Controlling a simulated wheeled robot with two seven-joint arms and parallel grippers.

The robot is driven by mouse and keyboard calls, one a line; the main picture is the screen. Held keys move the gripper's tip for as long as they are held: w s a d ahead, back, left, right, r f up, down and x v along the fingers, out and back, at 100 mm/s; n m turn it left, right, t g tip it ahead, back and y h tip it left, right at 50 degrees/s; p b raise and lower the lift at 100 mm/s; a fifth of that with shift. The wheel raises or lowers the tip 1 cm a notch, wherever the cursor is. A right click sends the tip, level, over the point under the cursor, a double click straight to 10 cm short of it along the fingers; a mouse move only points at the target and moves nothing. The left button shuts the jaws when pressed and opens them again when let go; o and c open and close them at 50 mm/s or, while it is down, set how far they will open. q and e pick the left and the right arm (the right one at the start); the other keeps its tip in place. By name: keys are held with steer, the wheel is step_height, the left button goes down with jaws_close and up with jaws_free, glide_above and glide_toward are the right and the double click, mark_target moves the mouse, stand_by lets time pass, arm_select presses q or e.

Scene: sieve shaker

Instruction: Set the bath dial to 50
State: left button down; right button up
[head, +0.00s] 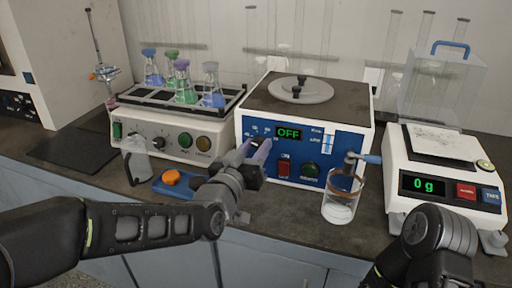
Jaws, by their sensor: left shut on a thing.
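The bath (349,113) is a white box with a dark top, a round lid and a blue front panel. Its green display (289,134) reads OFF. The bath dial is at the left of the panel, with small pale marks around it, too small to read; my gripper covers most of it. My left gripper (258,152) reaches up to the panel from the front left and is shut on the dial. My right arm shows at the lower right, but its gripper is not in view.
A glass beaker (342,207) stands under the bath's tap (352,158). A shaker (160,131) with several flasks is at left, with a wash bottle (137,160) and an orange knob on a blue base (171,178) before it. A balance (433,155) reading 0 g is at right.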

arm_select(q)
steer(key=shift+m, duration=1.1)
steer(key=shift+r+m, duration=0.1)
steer(key=shift+m, duration=1.1)
steer(key=m+p, duration=0.1)
steer(key=m, duration=0.3)
steer(key=shift+m+y+p, duration=0.3)
steer(key=shift+m, duration=0.1)
steer(key=c, duration=1)
jaws_free()
steer(key=shift+s, duration=0.1)
